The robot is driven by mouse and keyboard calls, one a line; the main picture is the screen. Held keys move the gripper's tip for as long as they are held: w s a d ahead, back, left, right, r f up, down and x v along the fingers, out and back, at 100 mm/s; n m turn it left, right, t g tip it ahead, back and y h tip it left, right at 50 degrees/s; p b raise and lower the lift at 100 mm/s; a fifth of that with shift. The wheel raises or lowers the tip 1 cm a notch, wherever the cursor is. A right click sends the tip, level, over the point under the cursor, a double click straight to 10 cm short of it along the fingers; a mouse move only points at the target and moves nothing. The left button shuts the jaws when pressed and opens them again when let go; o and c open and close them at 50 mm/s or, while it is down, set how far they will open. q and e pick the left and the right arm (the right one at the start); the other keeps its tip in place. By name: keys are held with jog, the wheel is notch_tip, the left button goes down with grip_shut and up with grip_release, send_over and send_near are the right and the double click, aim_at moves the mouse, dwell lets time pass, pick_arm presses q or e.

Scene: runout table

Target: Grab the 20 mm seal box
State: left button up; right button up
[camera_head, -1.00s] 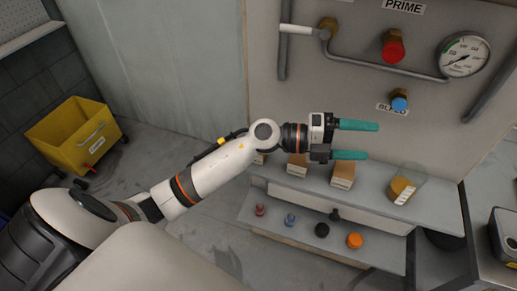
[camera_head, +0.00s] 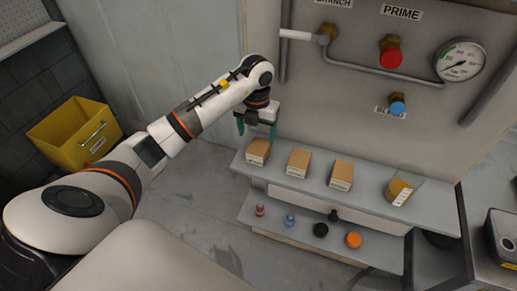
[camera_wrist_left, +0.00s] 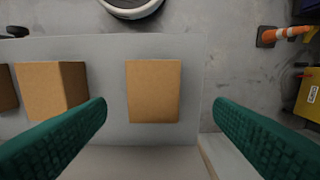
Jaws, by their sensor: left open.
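Three brown cardboard boxes with white labels stand in a row on the upper grey shelf: a left box (camera_head: 258,151), a middle box (camera_head: 298,162) and a right box (camera_head: 341,174). The labels are too small to read, so I cannot tell which is the 20 mm seal box. My left gripper (camera_head: 257,131) is open, its green fingers pointing down just above the left box. In the left wrist view that box (camera_wrist_left: 153,91) lies between the spread fingers, apart from both, and another box (camera_wrist_left: 52,88) shows to its left. My right gripper is not in view.
Small coloured parts, including an orange one (camera_head: 353,240), sit on the lower shelf (camera_head: 273,228). A panel with pipes and a gauge (camera_head: 461,62) rises behind. A yellow bin (camera_head: 77,134) stands at left.

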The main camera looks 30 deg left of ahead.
aim_at(258, 147)
pick_arm(q)
jog(key=shift+f, duration=0.7)
jog(key=shift+d+f+p, duration=0.15)
jog(key=shift+f+p, duration=0.15)
jog(key=shift+p, duration=0.15)
jog(key=f, duration=0.1)
jog(key=f+p, duration=0.1)
jog(key=f, duration=0.1)
jog(key=shift+d+f, duration=0.25)
jog(key=shift+f, duration=0.55)
jog(key=c, duration=1.1)
